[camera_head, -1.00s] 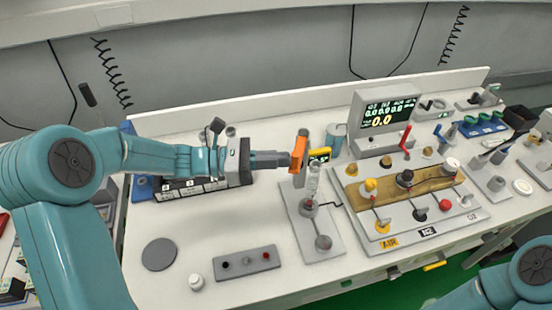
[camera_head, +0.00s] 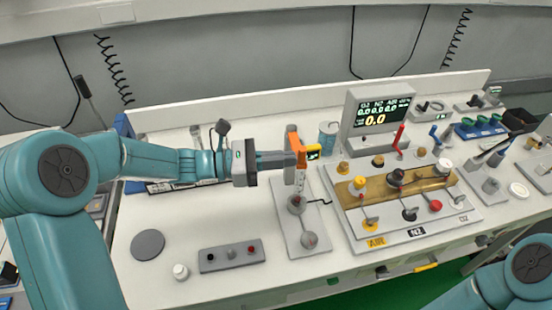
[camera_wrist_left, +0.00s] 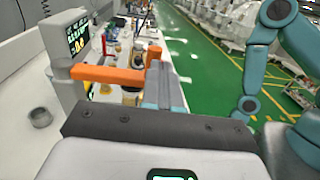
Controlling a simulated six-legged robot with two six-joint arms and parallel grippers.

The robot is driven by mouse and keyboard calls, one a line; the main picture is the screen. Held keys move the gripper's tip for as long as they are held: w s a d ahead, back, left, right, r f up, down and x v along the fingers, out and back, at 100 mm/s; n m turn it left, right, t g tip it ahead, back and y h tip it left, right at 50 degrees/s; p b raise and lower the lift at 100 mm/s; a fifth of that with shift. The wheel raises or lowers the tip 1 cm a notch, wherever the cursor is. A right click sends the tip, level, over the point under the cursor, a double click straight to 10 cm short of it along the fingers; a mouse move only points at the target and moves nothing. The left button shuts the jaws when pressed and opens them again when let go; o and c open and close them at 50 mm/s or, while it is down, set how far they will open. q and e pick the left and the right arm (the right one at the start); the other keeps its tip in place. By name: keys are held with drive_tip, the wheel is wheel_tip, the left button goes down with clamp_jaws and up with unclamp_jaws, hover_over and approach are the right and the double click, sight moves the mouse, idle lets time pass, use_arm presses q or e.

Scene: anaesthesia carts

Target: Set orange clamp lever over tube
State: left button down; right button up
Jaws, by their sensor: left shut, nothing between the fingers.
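The orange clamp lever (camera_head: 296,143) stands at the top of a small stand with a grey base plate (camera_head: 312,253) in the head view. A clear upright tube (camera_head: 300,181) is just below it. My left gripper (camera_head: 290,160) is shut and empty, its fingertips against or right beside the lever; contact is unclear. In the left wrist view the lever (camera_wrist_left: 108,75) reaches across to the left gripper's fingers (camera_wrist_left: 166,84). The tube is not clear in that view. My right arm shows at the lower right, its gripper out of view.
Right of the stand are a valve panel (camera_head: 350,222) with coloured knobs and a display monitor (camera_head: 352,133). A blue-grey cup (camera_head: 327,138) stands behind.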

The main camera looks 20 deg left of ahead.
use_arm(q)
drive_tip(key=shift+w+d, duration=0.15)
drive_tip(key=shift+d, duration=0.5)
use_arm(e)
drive_tip(key=shift+a+f, duration=0.15)
drive_tip(key=shift+f, duration=0.05)
use_arm(q)
drive_tip(key=shift+d+r, duration=0.1)
drive_tip(key=shift+d, duration=0.05)
use_arm(e)
drive_tip(key=shift+a, duration=0.1)
drive_tip(key=shift+s, duration=0.1)
